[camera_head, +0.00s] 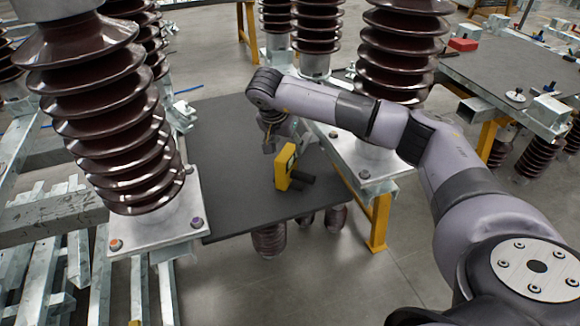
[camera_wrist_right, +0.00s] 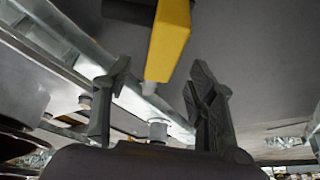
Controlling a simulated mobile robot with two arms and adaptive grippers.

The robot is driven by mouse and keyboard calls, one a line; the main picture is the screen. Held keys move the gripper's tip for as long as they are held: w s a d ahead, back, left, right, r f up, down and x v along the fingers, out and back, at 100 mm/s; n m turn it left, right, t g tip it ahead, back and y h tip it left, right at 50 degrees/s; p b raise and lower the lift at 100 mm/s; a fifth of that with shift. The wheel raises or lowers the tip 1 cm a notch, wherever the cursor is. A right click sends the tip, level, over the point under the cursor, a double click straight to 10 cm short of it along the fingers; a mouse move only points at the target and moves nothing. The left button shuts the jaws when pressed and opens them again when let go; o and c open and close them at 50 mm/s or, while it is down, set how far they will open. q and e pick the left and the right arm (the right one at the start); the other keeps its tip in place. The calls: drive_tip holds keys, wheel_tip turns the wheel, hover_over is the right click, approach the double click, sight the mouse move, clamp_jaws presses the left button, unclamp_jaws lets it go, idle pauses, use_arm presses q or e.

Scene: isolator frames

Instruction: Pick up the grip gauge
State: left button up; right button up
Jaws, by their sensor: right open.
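The grip gauge (camera_head: 285,166) is a yellow block with a dark handle, on the dark grey tabletop between the insulators. In the right wrist view its yellow body (camera_wrist_right: 168,45) shows at the top, ahead of the spread fingers and partly cut off by the frame edge. My right gripper (camera_head: 277,137) is just behind and left of the gauge in the head view, partly hidden by its own wrist. In the right wrist view its two fingers (camera_wrist_right: 160,68) stand wide apart with nothing between their pads. My left gripper is not in view.
Large brown ribbed insulators (camera_head: 98,105) on metal plates flank the dark tabletop (camera_head: 215,130). A second table (camera_head: 500,75) at the right holds a red block (camera_head: 463,45) and small parts. The tabletop left of the gauge is clear.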

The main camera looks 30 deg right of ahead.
sight(288, 150)
drive_tip(key=x, duration=0.4)
drive_tip(key=shift+d+f, duration=0.1)
drive_tip(key=shift+f, duration=0.1)
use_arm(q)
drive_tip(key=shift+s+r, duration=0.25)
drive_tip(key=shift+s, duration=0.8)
use_arm(e)
drive_tip(key=shift+c, duration=0.2)
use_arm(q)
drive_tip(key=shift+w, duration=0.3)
use_arm(e)
clamp_jaws()
drive_tip(key=shift+w+r, duration=0.1)
